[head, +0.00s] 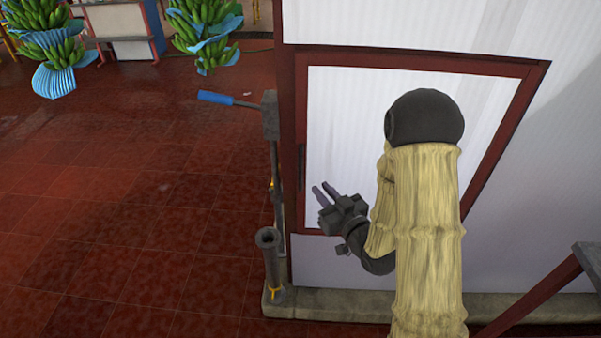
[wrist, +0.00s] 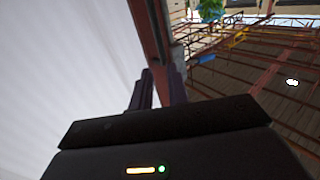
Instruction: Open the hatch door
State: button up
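The hatch door (head: 345,120) is a white panel in a dark red frame, set in a white wall, and it looks shut in the head view. A dark upright bar, likely its handle (head: 301,167), sits on the left side of the frame. My gripper (head: 322,191) is in front of the door's lower left part, its fingers pointing up and left toward the bar. The fingers are apart with nothing seen between them. In the wrist view my gripper (wrist: 161,75) points along the white panel (wrist: 70,60) toward the red frame edge (wrist: 150,35). My arm hides the door's lower right part.
A grey post (head: 270,115) with a blue-handled lever (head: 215,98) stands just left of the door frame. A short dark pipe (head: 269,260) stands below it. A low concrete curb (head: 335,306) runs under the wall. The red tiled floor (head: 120,220) to the left is clear.

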aim_at(301, 167)
jog(key=shift+f+b, duration=0.2)
jog(key=shift+b, duration=0.2)
jog(key=p+x, duration=0.1)
jog(key=x, duration=0.5)
jog(key=p+x, duration=0.1)
jog(key=x, duration=0.4)
jog(key=shift+w+a+r+p, duration=0.2)
jog(key=shift+w+p, duration=0.1)
jog(key=shift+w, duration=0.05)
grip_shut()
